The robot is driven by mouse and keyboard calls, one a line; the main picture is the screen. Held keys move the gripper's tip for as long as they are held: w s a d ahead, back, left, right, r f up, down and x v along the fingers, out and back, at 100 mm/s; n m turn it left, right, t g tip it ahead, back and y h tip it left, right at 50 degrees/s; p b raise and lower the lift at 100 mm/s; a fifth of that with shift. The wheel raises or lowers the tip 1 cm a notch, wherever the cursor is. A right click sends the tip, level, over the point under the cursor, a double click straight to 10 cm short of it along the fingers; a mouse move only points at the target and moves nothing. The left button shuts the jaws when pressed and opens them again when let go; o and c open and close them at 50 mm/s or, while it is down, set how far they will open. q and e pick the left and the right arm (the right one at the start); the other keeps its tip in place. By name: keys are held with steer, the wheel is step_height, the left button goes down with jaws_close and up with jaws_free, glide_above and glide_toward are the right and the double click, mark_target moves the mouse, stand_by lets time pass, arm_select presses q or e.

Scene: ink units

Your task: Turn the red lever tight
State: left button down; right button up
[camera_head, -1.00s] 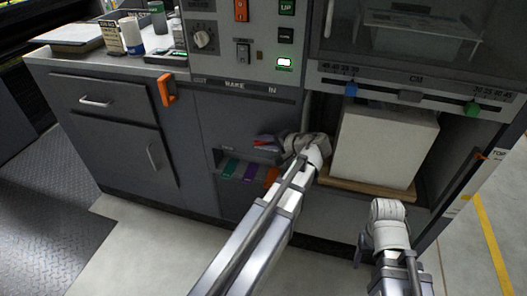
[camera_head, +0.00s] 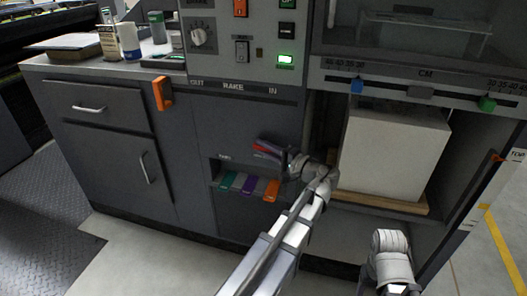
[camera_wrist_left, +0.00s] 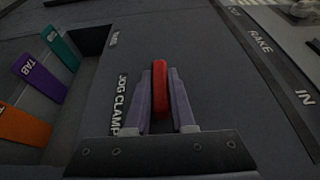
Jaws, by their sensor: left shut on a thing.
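The red lever (camera_wrist_left: 160,88) stands on the dark panel beside the words JOG CLAMP in the left wrist view. My left gripper (camera_wrist_left: 160,98) is shut on it, with one purple-grey finger along each side. In the head view, the left gripper (camera_head: 268,149) is at the front of the grey cabinet, just above the coloured tabs. The lever is small and partly hidden by the fingers there. My right arm is low at the right of the head view; its gripper is not clear enough to read.
Teal, purple and orange tabs (camera_wrist_left: 38,77) sit in a recess beside the lever. A white paper stack (camera_head: 392,155) on a wooden board stands in the bay to the right. An orange handle (camera_head: 162,93) sticks out of the cabinet at the left.

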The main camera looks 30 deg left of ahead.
arm_select(q)
steer(key=shift+w, duration=0.3)
steer(key=c, duration=0.8)
jaws_free()
steer(key=shift+d, duration=0.1)
steer(key=shift+o, duration=0.2)
steer(key=shift+s, duration=0.1)
steer(key=s+d, duration=0.1)
steer(key=d, duration=0.6)
steer(key=shift+d, duration=0.3)
steer(key=shift+s, duration=0.1)
